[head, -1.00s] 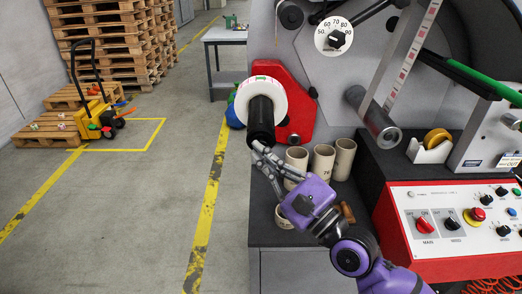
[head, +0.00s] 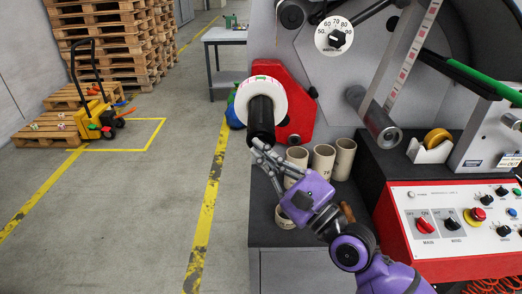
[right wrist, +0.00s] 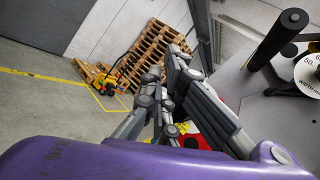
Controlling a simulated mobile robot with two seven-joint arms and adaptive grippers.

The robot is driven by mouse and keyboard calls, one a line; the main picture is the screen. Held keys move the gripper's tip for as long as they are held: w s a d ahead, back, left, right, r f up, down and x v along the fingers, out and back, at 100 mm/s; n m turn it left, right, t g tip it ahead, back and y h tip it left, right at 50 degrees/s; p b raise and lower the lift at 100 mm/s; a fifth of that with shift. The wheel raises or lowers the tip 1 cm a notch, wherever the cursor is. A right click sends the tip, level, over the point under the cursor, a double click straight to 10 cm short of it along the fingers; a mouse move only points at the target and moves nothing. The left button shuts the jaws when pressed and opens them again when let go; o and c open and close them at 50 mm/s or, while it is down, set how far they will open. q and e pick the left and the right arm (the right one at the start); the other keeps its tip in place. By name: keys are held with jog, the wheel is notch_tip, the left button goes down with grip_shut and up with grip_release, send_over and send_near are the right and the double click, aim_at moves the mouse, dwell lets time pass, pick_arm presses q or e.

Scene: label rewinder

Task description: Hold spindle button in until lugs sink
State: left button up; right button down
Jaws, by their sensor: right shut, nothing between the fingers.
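The black spindle (head: 262,124) sticks out toward me from the red plate (head: 293,88), with a white label roll (head: 284,100) around its rear part. My right gripper (head: 257,146) is shut and empty, its fingertips at the lower front end of the spindle. I cannot tell whether they touch it. The button and the lugs cannot be made out. In the right wrist view the shut fingers (right wrist: 165,82) cover the middle, and a part of the red plate (right wrist: 196,141) shows beyond them. My left gripper is not in view.
Several cardboard cores (head: 322,160) stand on the dark ledge just right of my right gripper. A red and white control panel (head: 455,225) is at the lower right. A metal roller (head: 382,126) juts out at the right.

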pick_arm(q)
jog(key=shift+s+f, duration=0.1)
pick_arm(e)
jog(key=shift+w, duration=0.4)
dwell(0.6)
jog(key=shift+s, duration=0.15)
dwell(1.8)
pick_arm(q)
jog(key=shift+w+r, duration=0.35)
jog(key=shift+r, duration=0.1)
pick_arm(e)
jog(key=shift+s, duration=0.7)
